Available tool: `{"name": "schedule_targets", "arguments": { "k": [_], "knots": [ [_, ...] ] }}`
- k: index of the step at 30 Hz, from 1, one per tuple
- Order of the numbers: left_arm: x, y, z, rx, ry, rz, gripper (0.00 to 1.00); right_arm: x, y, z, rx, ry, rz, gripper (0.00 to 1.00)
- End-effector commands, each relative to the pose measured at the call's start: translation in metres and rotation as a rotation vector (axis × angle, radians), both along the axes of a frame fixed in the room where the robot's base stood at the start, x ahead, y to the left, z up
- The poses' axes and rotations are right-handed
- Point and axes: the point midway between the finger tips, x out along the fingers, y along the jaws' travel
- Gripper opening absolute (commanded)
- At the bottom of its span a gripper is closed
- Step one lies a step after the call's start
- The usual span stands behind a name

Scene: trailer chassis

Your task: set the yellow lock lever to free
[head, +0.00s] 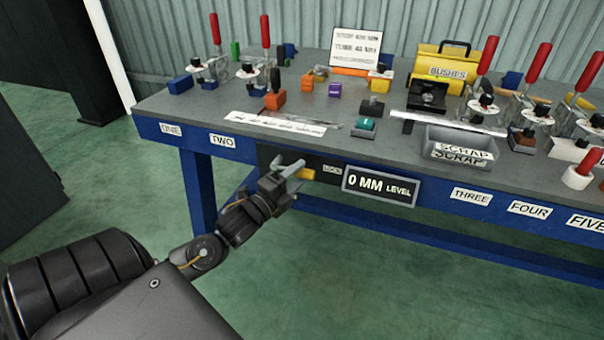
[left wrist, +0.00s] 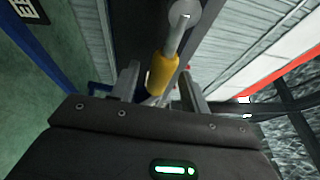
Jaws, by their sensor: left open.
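The yellow lock lever (head: 308,174) is on the front edge of the bench, by a dark panel and a small white label that seems to read LOCK. My left gripper (head: 291,170) is open right at the lever and partly hides it. A grey rod runs from the grip up to a round end. Whether a finger touches the grip, I cannot tell. My right gripper is not in view.
The blue-edged bench (head: 250,150) carries red-handled clamps, coloured blocks, a yellow BUSHES box (head: 455,68) and a grey SCRAP tray (head: 455,139). A 0 MM LEVEL sign (head: 380,186) hangs on the front edge just right of the lever. The green floor before the bench is clear.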

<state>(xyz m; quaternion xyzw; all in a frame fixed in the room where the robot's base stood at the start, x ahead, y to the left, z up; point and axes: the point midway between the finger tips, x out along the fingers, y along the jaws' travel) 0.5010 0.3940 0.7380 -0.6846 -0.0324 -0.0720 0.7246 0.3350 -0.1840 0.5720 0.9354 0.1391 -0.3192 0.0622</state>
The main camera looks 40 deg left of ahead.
Motion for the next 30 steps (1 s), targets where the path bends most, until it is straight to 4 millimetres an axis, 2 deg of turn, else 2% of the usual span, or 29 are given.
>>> {"name": "schedule_targets", "arguments": {
  "k": [6, 15, 25, 26, 30],
  "knots": [
    [0.016, -0.001, 0.002, 0.000, 0.001, 0.000, 0.46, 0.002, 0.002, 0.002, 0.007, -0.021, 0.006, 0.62],
    [0.017, -0.002, 0.002, -0.001, 0.002, -0.001, 0.46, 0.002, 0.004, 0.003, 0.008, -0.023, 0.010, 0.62],
    [0.017, -0.001, 0.002, -0.001, 0.002, -0.001, 0.03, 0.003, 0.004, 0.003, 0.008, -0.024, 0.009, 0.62],
    [0.017, -0.001, 0.002, -0.001, 0.002, 0.000, 0.00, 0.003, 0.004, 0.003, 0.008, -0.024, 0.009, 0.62],
    [0.017, -0.001, 0.002, -0.001, 0.001, 0.000, 0.00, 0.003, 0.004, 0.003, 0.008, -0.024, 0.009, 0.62]
  ]
}}
